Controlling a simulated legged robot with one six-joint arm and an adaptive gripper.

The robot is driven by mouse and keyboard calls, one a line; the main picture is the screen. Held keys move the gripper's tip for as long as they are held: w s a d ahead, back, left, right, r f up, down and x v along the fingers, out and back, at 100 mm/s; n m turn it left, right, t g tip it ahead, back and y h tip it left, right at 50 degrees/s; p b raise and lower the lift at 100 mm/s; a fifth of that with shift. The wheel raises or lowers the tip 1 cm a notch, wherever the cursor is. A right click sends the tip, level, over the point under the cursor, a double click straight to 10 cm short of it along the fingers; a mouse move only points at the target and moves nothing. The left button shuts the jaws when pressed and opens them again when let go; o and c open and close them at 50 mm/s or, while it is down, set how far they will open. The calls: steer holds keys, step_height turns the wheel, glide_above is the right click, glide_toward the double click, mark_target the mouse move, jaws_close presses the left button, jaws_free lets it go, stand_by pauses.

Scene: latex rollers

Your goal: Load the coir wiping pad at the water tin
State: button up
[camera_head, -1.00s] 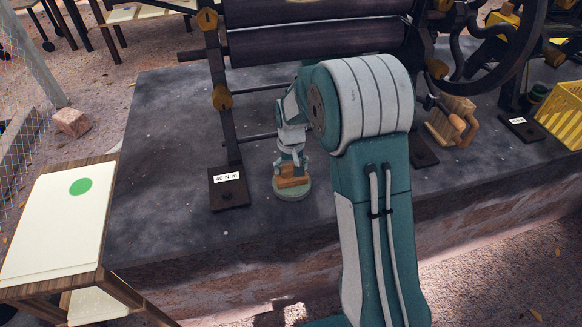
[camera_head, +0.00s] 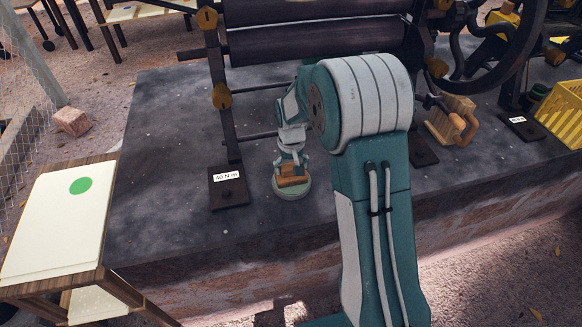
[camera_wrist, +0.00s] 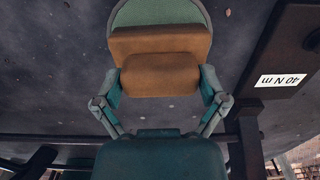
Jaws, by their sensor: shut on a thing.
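The coir wiping pad (camera_head: 293,188) is a brown block with a stepped shape. It is between the fingers of my gripper (camera_head: 291,166) and fills the gap between them in the wrist view (camera_wrist: 160,76). The water tin (camera_head: 279,193) is a low round grey-green thing on the dark slab, below the pad. Its curved rim shows past the pad in the wrist view (camera_wrist: 122,17). The pad sits over the tin's middle; I cannot tell whether it touches what is inside. My gripper points down and is shut on the pad.
A machine with dark rollers (camera_head: 310,45) stands behind, its post and foot labelled "40 N m" (camera_head: 229,194) close left of the tin. A wooden block with handles (camera_head: 452,122) and a yellow crate (camera_head: 563,112) are at right. A side table (camera_head: 57,220) stands front left.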

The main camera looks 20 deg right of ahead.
mark_target(291, 165)
steer(key=shift+r, duration=3.45)
